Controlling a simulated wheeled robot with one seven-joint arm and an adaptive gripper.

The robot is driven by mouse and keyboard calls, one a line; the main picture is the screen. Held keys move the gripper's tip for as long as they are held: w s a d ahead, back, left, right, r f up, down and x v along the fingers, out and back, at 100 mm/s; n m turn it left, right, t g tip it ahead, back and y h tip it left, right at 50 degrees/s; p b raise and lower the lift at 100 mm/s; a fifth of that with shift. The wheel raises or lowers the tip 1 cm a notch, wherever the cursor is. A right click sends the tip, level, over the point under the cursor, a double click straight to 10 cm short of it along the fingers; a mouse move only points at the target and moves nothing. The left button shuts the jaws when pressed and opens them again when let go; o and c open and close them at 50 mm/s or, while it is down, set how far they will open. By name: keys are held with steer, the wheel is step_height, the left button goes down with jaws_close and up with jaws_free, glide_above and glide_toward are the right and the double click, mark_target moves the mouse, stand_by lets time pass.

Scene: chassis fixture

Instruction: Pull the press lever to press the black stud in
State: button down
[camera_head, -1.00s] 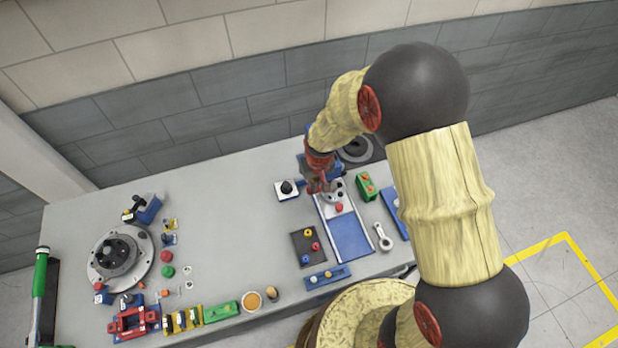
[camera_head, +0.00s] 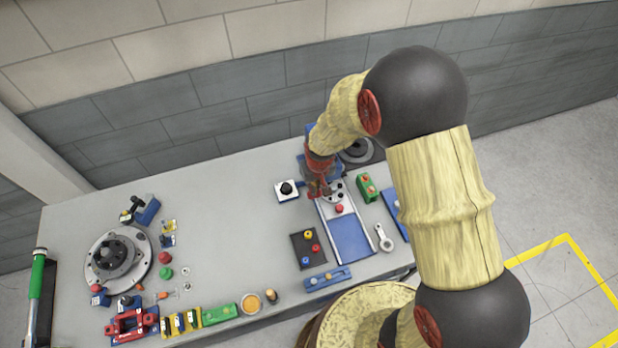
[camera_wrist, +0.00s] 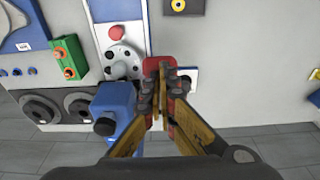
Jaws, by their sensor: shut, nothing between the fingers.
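My gripper (camera_wrist: 165,68) is shut and empty, its red fingertips together, just beside the blue press (camera_wrist: 118,98). In the head view my gripper (camera_head: 319,190) is in front of the blue press (camera_head: 309,160), which my arm partly hides. In the wrist view a black round end (camera_wrist: 104,127) shows on the press. A pale round fixture (camera_wrist: 124,66) with a grey knob and several small black spots sits next to the press. I cannot tell which spot is the black stud. No press lever can be made out clearly; my fingers may hide it.
A white square base with a black knob (camera_head: 287,188) stands left of my gripper. A red button (camera_head: 339,208), a green block (camera_head: 367,187) and a blue panel (camera_head: 351,237) are close by. The table middle (camera_head: 230,220) is clear.

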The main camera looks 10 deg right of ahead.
mark_target(315, 197)
steer(key=shift+s+f+b, duration=0.3)
steer(key=shift+f+b, duration=0.15)
steer(key=shift+f, duration=0.35)
steer(key=shift+s+d+f+b, duration=0.1)
steer(key=shift+f+b, duration=0.45)
steer(key=shift+b, duration=0.05)
steer(key=shift+f, duration=0.1)
steer(key=shift+f+b, duration=0.6)
steer(key=shift+f, duration=0.1)
steer(key=shift+f+b, duration=0.6)
steer(key=shift+f, duration=0.1)
stand_by(0.4)
